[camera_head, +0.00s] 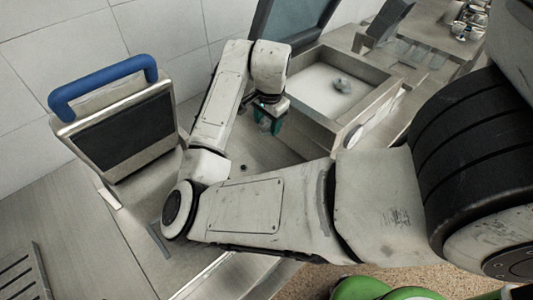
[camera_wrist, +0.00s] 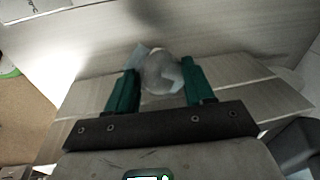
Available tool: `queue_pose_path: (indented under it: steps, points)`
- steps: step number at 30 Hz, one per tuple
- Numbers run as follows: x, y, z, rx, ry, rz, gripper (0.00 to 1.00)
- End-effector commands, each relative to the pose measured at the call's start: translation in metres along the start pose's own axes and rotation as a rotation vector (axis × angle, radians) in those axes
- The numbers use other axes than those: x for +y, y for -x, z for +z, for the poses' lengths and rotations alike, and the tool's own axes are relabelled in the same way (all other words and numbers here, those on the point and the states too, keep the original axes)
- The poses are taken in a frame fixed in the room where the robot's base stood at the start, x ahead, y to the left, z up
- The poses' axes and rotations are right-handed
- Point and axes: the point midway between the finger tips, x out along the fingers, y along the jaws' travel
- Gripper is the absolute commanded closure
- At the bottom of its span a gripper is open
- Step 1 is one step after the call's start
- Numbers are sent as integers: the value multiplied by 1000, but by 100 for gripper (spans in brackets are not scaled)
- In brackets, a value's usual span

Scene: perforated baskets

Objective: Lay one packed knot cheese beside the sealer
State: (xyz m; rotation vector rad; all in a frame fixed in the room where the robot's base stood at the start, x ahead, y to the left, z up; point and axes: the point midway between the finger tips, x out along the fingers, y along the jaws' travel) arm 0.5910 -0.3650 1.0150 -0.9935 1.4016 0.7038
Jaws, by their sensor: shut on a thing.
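My gripper (camera_head: 268,122) has green fingers and points down over the steel counter, left of an open metal box. In the wrist view, my gripper (camera_wrist: 160,88) is shut on a pale, rounded lump in clear wrap, the packed knot cheese (camera_wrist: 162,72). The cheese cannot be made out in the head view. An appliance with a blue handle and dark panel (camera_head: 125,135) stands at the left. I cannot tell whether this or the open box is the sealer.
The open metal box (camera_head: 372,108) has a pale inside with a small grey item (camera_head: 342,85) in it. A small dark knob (camera_head: 243,167) is on the counter. A slotted metal piece (camera_head: 22,275) is at lower left. Bare counter (camera_head: 85,235) shows before the blue-handled appliance.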

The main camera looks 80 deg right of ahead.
Motion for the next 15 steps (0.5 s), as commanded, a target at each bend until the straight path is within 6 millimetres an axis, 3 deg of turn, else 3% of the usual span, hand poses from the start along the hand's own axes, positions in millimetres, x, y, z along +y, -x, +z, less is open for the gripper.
queue_pose_path:
  steps: [7, 15]
  points:
    - [7, -41, 5, 0, 2, 4, 77]
    - [11, -69, 7, 0, 1, 3, 77]
